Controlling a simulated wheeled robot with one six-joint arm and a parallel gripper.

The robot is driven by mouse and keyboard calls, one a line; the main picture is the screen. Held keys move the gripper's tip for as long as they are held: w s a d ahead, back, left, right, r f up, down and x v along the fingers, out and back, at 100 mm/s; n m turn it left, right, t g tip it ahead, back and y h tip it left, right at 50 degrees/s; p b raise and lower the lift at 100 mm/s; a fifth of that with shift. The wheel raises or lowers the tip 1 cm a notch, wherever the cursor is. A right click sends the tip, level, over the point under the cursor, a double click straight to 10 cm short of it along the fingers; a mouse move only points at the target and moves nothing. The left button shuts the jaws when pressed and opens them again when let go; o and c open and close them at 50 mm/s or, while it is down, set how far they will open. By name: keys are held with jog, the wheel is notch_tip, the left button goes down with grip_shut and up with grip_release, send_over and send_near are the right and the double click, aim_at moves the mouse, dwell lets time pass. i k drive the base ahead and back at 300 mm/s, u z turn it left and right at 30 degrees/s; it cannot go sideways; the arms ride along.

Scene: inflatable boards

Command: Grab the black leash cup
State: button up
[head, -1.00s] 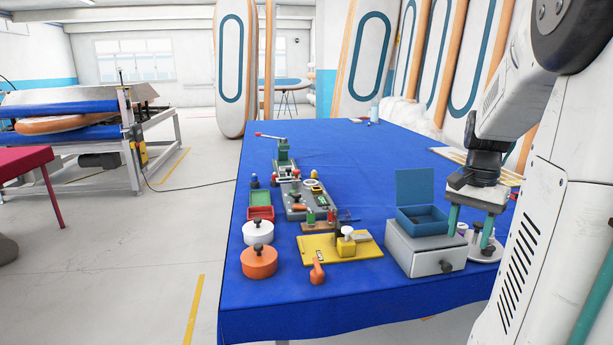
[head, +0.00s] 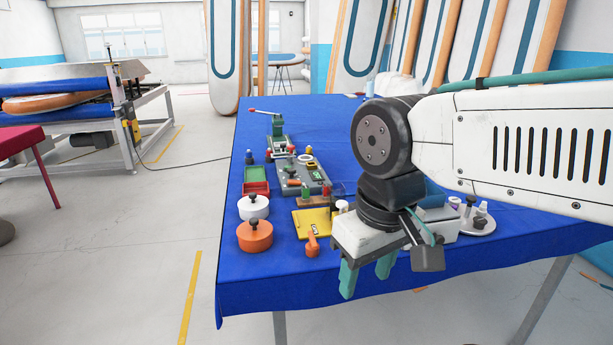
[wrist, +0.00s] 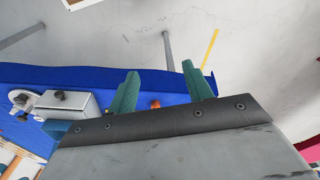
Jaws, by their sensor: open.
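I cannot pick out the black leash cup for certain. A small black piece (head: 470,202) stands on a white round tray (head: 490,229) at the right of the table, but I cannot tell what it is. My gripper (head: 366,274) is open and empty, with its two teal fingers apart near the table's front edge.
An orange lidded pot (head: 255,237), a white lidded pot (head: 253,207) and an orange-handled tool (head: 312,243) are at the front left. Behind them are a red-and-green box (head: 256,180) and a grey fixture (head: 318,180). The blue cloth's far part is clear.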

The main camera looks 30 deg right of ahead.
aim_at(479, 222)
jog(key=z, duration=3.2)
jog(key=k, duration=0.5)
jog(key=u, duration=1.4)
jog(key=i, duration=0.5)
jog(key=z, duration=0.05)
